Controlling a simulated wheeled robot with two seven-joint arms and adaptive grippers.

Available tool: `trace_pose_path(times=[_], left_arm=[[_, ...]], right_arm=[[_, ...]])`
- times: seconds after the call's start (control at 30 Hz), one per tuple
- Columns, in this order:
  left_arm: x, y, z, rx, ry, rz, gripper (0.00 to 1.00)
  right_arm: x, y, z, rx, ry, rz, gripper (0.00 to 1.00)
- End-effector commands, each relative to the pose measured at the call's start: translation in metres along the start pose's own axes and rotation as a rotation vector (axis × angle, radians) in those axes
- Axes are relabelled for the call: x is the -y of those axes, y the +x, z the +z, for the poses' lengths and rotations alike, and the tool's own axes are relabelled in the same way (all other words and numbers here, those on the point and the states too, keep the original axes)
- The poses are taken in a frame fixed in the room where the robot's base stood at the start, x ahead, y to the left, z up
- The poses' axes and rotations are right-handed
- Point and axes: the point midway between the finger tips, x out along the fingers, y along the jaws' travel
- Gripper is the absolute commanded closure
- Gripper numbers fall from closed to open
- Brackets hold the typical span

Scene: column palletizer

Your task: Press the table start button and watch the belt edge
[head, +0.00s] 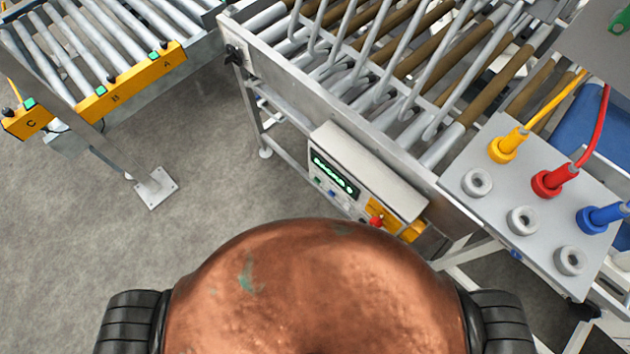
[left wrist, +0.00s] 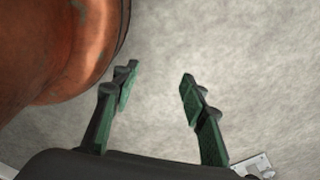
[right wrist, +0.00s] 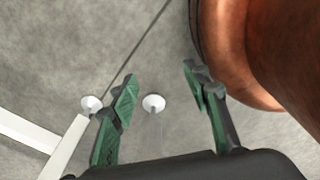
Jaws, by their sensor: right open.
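The control box (head: 365,175) is on the side of the roller table (head: 300,85). Its face has a lit green display (head: 335,177), small green and blue buttons below it, and a red knob (head: 376,220) near a yellow panel. I cannot tell which button is the table start button. My left gripper (left wrist: 160,75) is open and empty above grey floor in the left wrist view. My right gripper (right wrist: 160,75) is open and empty above the floor in the right wrist view. Neither gripper shows in the head view.
A grey panel (head: 500,190) with yellow, red and blue plugs and several sockets sits at the right. A second roller conveyor (head: 90,50) with yellow A, B and C plates (head: 130,82) stands at upper left. Bare floor (head: 180,240) lies between.

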Motion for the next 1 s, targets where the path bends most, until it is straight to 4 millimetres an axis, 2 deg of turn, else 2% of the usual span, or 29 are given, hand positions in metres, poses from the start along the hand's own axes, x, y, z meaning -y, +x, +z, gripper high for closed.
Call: trace_pose_path(times=[0.07, 0.37, 0.6, 1.0], left_arm=[[0.000, 0.000, 0.003, 0.004, -0.001, 0.000, 0.60], [-0.003, -0.001, 0.022, 0.029, -0.005, 0.003, 0.60], [-0.004, -0.001, 0.022, 0.029, -0.004, 0.004, 0.60], [-0.004, 0.000, 0.015, 0.019, -0.002, 0.004, 0.60]], right_arm=[[0.000, 0.000, 0.000, 0.000, 0.000, 0.000, 0.63], [0.000, 0.000, 0.001, 0.001, 0.001, 0.000, 0.84], [0.000, 0.000, 0.001, 0.001, 0.001, 0.000, 1.00], [0.000, 0.000, 0.001, 0.002, 0.001, 0.000, 1.00]])
